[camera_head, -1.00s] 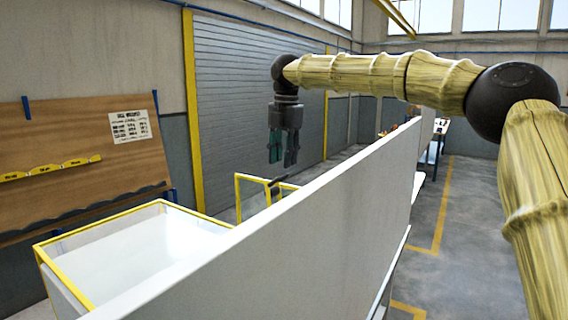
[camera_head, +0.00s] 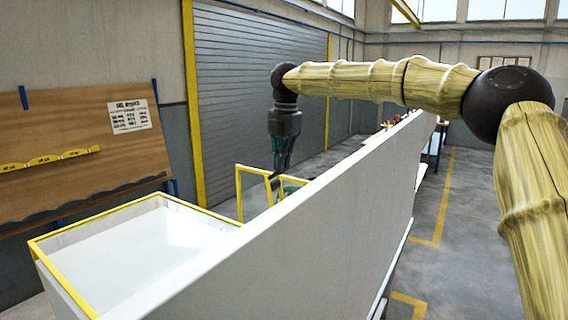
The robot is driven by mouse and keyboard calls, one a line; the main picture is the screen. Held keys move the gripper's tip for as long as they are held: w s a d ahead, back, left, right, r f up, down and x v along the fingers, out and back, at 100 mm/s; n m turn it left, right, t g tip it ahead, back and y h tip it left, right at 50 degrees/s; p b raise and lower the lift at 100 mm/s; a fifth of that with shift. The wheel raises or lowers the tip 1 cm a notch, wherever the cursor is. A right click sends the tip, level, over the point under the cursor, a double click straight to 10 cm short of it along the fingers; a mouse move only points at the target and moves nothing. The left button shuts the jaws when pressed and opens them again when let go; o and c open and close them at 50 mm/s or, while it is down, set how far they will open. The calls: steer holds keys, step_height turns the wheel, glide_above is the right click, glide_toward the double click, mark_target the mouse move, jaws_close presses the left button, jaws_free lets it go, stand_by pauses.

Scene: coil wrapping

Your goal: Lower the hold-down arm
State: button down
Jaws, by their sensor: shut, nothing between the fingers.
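My gripper (camera_head: 280,170) hangs fingers down at the end of my arm, in the middle of the view. Its dark, green-tinted fingers are shut and hold nothing. It is beyond the top edge of the white panel, beside the yellow frame (camera_head: 254,168). A small dark bar (camera_head: 272,183), perhaps part of the hold-down arm, shows just under the fingertips. I cannot tell whether the fingers touch it. The white panel hides whatever lies below.
The tall white panel (camera_head: 300,235) runs diagonally between me and the gripper. A white bin with a yellow rim (camera_head: 60,279) stands at the left. A brown board (camera_head: 80,150) leans by the wall. Open floor (camera_head: 465,220) lies at the right.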

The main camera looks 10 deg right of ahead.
steer(key=c, duration=1.5)
jaws_free()
steer(key=shift+s+d+f, duration=0.3)
steer(key=shift+d+f, duration=0.05)
steer(key=shift+d, duration=0.25)
steer(key=shift+c, duration=0.2)
steer(key=shift+w+a+f, duration=0.15)
steer(key=shift+w+f, duration=0.2)
steer(key=shift+w, duration=0.3)
step_height(320, 180, up, 13)
steer(key=s, duration=0.1)
steer(key=shift+d+f, duration=0.2)
steer(key=shift+d, duration=0.25)
steer(key=shift+s, duration=0.1)
